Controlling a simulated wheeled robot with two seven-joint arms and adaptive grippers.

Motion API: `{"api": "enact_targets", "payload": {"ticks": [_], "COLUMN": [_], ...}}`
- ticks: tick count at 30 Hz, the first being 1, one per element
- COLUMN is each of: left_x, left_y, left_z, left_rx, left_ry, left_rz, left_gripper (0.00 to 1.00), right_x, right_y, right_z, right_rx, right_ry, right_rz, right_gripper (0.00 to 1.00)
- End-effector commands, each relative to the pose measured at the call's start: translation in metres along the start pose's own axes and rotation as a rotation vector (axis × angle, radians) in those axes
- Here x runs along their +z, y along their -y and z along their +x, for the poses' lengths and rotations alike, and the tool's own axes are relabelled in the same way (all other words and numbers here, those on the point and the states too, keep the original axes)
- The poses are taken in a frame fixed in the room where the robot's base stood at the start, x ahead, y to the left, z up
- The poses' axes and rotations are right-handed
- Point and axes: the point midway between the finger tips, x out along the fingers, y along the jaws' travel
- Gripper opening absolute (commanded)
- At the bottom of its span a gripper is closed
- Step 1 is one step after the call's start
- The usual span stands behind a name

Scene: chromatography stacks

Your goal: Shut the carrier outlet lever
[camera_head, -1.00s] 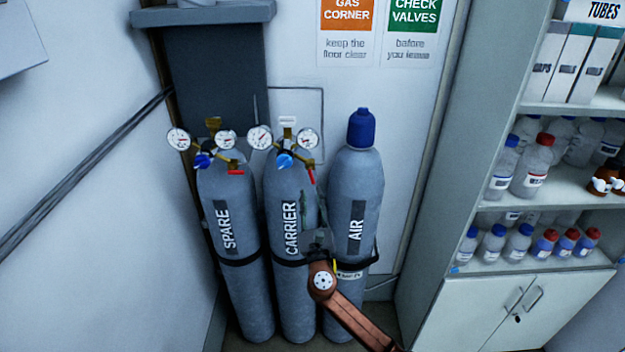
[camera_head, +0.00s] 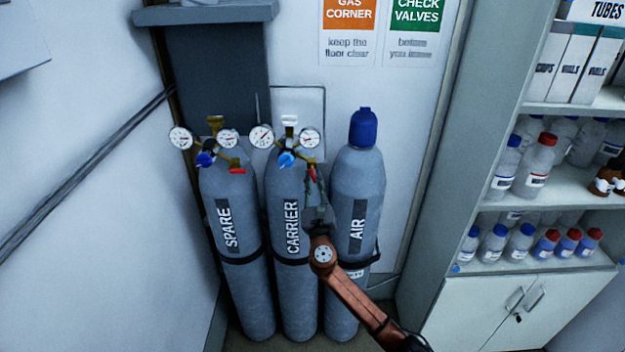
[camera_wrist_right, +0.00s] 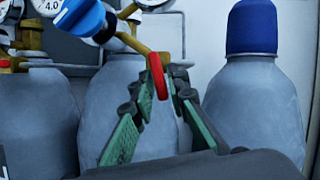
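The carrier cylinder (camera_head: 291,215) stands in the middle of three grey cylinders, with a brass regulator and a blue knob (camera_head: 286,159) on top. Its red outlet lever (camera_head: 313,172) hangs at the right end of the regulator, pointing down. In the right wrist view the red lever (camera_wrist_right: 159,77) lies at the tips of my right gripper (camera_wrist_right: 157,90). Its green-padded fingers are spread on either side of the lever; firm contact cannot be seen. In the head view my right gripper (camera_head: 317,195) is in front of the carrier cylinder's right shoulder. My left gripper is not in view.
The spare cylinder (camera_head: 226,200) stands left, with its own red lever (camera_head: 237,171) lying sideways. The blue-capped air cylinder (camera_head: 358,195) stands close on the right. A shelf unit with bottles (camera_head: 505,168) is further right. A strap crosses the cylinders.

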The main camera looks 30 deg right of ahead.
Motion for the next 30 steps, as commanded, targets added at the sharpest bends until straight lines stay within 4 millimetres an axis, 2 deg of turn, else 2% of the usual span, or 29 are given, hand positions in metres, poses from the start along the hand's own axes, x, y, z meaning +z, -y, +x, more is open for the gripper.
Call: {"api": "enact_targets", "payload": {"ticks": [6,14,22,30], "left_x": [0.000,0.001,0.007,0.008], "left_y": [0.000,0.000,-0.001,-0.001], "left_z": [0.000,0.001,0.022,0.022], "left_rx": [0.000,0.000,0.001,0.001], "left_ry": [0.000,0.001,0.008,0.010], "left_rz": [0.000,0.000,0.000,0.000], "left_gripper": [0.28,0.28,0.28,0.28], "right_x": [0.000,0.000,-0.003,0.001], "right_y": [-0.001,-0.001,-0.009,-0.010], "right_z": [0.000,0.000,-0.001,0.000], "right_rx": [0.001,0.001,-0.082,-0.100], "right_ry": [0.000,0.000,-0.001,0.000], "right_rz": [0.000,0.003,0.205,0.252], "right_gripper": [0.00,0.00,0.00,0.00]}}
